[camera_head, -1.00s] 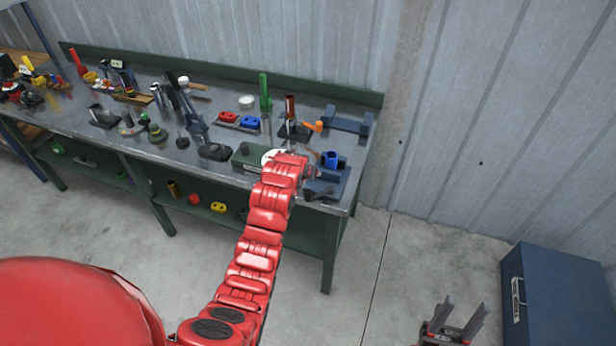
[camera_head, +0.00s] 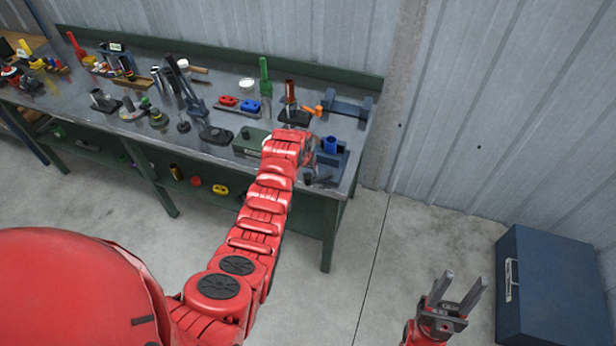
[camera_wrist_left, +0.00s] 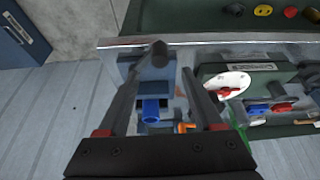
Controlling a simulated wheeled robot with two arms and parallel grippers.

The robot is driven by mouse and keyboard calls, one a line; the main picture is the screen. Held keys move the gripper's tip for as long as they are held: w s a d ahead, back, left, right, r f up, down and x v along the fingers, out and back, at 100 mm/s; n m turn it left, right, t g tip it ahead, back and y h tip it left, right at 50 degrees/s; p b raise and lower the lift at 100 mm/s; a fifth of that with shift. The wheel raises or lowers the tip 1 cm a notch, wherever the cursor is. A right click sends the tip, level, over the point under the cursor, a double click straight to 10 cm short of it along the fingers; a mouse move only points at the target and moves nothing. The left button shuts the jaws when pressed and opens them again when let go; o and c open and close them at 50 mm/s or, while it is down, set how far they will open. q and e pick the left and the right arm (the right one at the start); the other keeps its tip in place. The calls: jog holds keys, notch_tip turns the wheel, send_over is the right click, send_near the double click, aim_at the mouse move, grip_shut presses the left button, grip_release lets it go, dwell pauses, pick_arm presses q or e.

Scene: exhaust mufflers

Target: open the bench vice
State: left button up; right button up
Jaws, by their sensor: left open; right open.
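The bench vice (camera_head: 341,158) is a dark blue-grey block at the right front end of the workbench, with a bright blue piece (camera_head: 329,144) at its top. My left forearm partly covers it in the head view. In the left wrist view the vice (camera_wrist_left: 154,88) lies between my fingers, with a dark rounded end (camera_wrist_left: 159,54) toward the bench edge. My left gripper (camera_wrist_left: 163,78) is open, its fingers on either side of the vice; contact cannot be told. My right gripper (camera_head: 463,284) is open and empty above the floor, away from the bench.
The workbench (camera_head: 70,100) carries many tools and parts to the left and behind. A green box (camera_head: 247,143) stands just left of the vice. A dark bracket (camera_head: 347,108) lies behind it. A blue cabinet (camera_head: 555,285) stands at the right. The floor between is clear.

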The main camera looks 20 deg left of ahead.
aim_at(308, 176)
pick_arm(q)
jog(key=b+x, duration=0.1)
jog(key=x, duration=0.3)
jog(key=shift+f, duration=0.1)
jog(key=shift+w+f+b, duration=0.2)
jog(key=shift+f+b, duration=0.1)
jog(key=shift+b, duration=0.1)
jog(key=b+x, duration=0.2)
jog(key=shift+f+b, duration=0.15)
jog(key=shift+b, duration=0.15)
jog(key=shift+w+f+b, duration=0.3)
jog(key=shift+f+b, duration=0.1)
jog(key=shift+b, duration=0.35)
jog(key=shift+r, duration=0.1)
jog(key=shift+c, duration=0.3)
grip_shut()
